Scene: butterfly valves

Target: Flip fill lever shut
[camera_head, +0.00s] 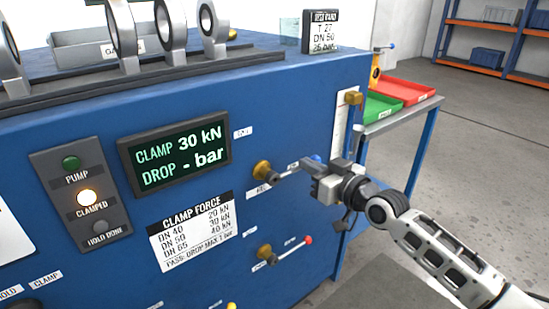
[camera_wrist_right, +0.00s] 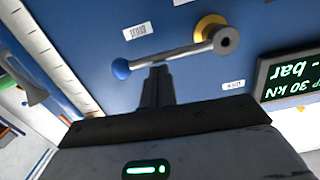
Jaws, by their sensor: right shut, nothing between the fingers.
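A lever with a blue ball knob (camera_head: 316,158) runs right from a brass valve (camera_head: 262,170) on the blue panel, nearly level; its small labels are too blurred to read surely. I take it as the fill lever. In the right wrist view the lever arm (camera_wrist_right: 178,52) crosses the top, with the blue knob at left and the brass body (camera_wrist_right: 208,27) at right. My right gripper (camera_head: 312,168) is shut and empty. Its fingertips (camera_wrist_right: 158,70) are close to the lever arm near the knob; contact cannot be told. My left gripper is not in view.
A second lever with a red knob (camera_head: 309,240) sits lower on the panel. A lit display (camera_head: 175,150) reads CLAMP 30 kN, and the CLAMPED lamp (camera_head: 87,197) glows. A side table with green (camera_head: 380,108) and red (camera_head: 405,90) trays stands behind my right arm.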

